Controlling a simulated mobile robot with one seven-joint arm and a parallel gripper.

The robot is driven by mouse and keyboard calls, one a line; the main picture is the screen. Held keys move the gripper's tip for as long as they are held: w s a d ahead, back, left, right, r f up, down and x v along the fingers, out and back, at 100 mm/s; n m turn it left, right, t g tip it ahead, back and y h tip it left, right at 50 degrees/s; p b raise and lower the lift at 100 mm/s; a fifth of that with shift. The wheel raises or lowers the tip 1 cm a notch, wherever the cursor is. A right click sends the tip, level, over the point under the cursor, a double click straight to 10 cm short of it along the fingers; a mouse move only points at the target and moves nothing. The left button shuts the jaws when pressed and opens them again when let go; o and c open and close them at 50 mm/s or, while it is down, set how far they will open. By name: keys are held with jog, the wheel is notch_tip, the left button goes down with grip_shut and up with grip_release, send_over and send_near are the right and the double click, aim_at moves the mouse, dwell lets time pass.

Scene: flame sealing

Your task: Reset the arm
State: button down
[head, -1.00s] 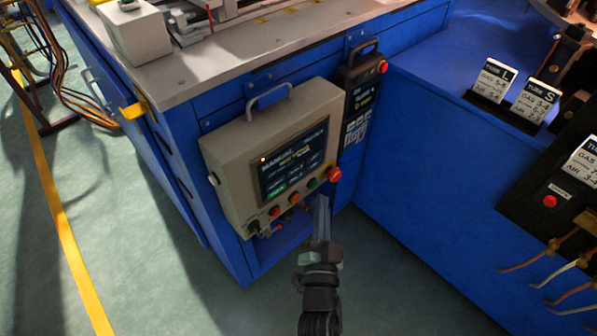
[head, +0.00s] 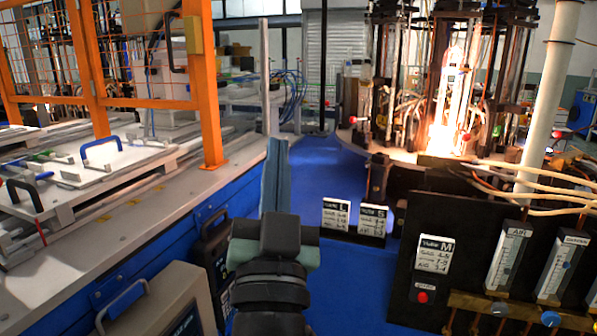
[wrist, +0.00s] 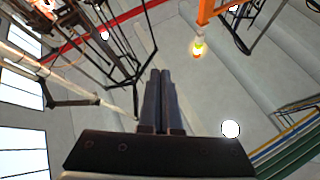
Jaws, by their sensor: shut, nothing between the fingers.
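My gripper (head: 277,145) stands raised in the middle of the head view, its long blue-grey fingers pointing up. The fingers are shut together and hold nothing. The wrist view shows the same two fingers (wrist: 159,76) side by side with no gap that I can see. The gripper appears clear of the things around it, in front of the blue bench top.
An orange mesh guard (head: 205,100) and a grey work surface (head: 110,218) are at the left. A bright flame (head: 440,140) burns in the machine at the back right. A black panel (head: 445,270) with flow meters stands at the front right. Label cards (head: 336,214) stand on the blue bench.

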jog(key=s+d+r+n+t, duration=0.3)
jog(key=s+r, duration=1.1)
jog(key=r, duration=0.1)
notch_tip(320, 180, up, 22)
jog(key=p, duration=2.2)
jog(key=shift+w+a+g+p, duration=0.3)
